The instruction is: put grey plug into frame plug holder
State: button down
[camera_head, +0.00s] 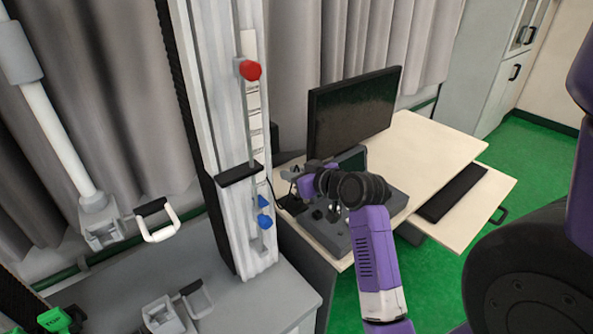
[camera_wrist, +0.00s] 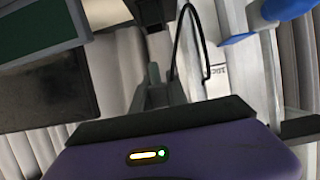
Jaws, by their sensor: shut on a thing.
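My gripper (camera_head: 290,175) is in front of the dark desk console, just right of the white tower frame (camera_head: 218,130). In the wrist view my gripper (camera_wrist: 157,88) is shut on a small grey piece, which I take as the grey plug (camera_wrist: 153,72). A thin black cable (camera_wrist: 178,35) loops up from beside the fingers. The plug is too small to make out in the head view, and the fingers hide part of it in the wrist view. I cannot pick out the frame plug holder for sure. The frame's white side fills the right of the wrist view.
A monitor (camera_head: 353,112) and a dark console (camera_head: 330,228) stand on the desk (camera_head: 425,150). A grey bench (camera_head: 255,300) lies at the frame's foot. The air between gripper and frame looks narrow.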

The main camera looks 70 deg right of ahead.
jog(key=shift+w+a+r, duration=0.15)
jog(key=shift+a, duration=0.4)
jog(key=shift+f+b, duration=1.95)
jog(key=shift+f, duration=0.7)
jog(key=shift+f, duration=0.25)
jog(key=c, duration=1.2)
grip_release()
jog(key=v, duration=0.7)
jog(key=shift+s+r+b, duration=0.15)
jog(key=shift+s+b, duration=0.25)
